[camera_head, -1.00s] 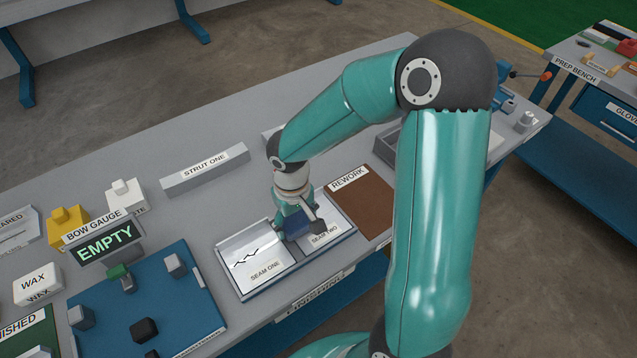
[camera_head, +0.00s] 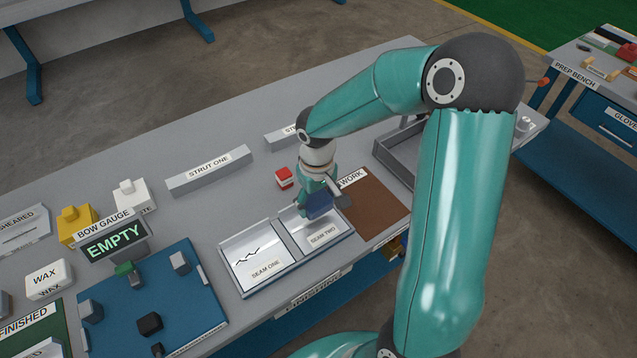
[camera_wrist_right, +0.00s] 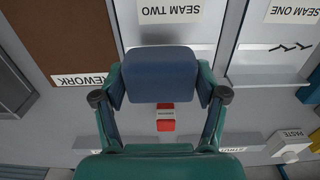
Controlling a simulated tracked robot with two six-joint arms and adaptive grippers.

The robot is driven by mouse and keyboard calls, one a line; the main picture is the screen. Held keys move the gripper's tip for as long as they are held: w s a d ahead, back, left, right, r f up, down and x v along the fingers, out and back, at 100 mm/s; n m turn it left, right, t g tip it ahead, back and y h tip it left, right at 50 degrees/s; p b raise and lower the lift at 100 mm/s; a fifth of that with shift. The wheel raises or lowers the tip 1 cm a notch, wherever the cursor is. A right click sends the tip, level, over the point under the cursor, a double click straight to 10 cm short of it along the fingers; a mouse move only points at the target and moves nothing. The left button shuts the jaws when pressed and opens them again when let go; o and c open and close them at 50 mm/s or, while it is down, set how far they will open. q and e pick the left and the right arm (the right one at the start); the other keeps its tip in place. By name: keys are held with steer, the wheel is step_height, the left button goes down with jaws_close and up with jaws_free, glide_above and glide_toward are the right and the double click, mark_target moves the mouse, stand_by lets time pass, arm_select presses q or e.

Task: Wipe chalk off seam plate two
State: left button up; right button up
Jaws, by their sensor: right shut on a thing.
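The seam two plate (camera_head: 322,236) is a pale plate in the right half of a grey two-part tray. My right gripper (camera_head: 319,203) is shut on a dark blue block-shaped pad (camera_head: 322,206), over the back part of this plate. In the right wrist view the pad (camera_wrist_right: 160,75) sits between the two fingers, and the plate (camera_wrist_right: 170,20) is at the top. No chalk shows on the visible part of the plate; the part behind the pad is hidden. I cannot tell whether pad and plate touch. My left gripper is out of view.
The seam one plate (camera_head: 262,262) on the left bears a black zigzag mark. A brown rework mat (camera_head: 372,205) lies right of the tray. A small red block (camera_head: 284,178) stands behind the tray. A strut one block (camera_head: 208,168) lies farther back.

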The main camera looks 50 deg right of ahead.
steer(key=shift+r+p, duration=1.25)
steer(key=shift+r, duration=0.9)
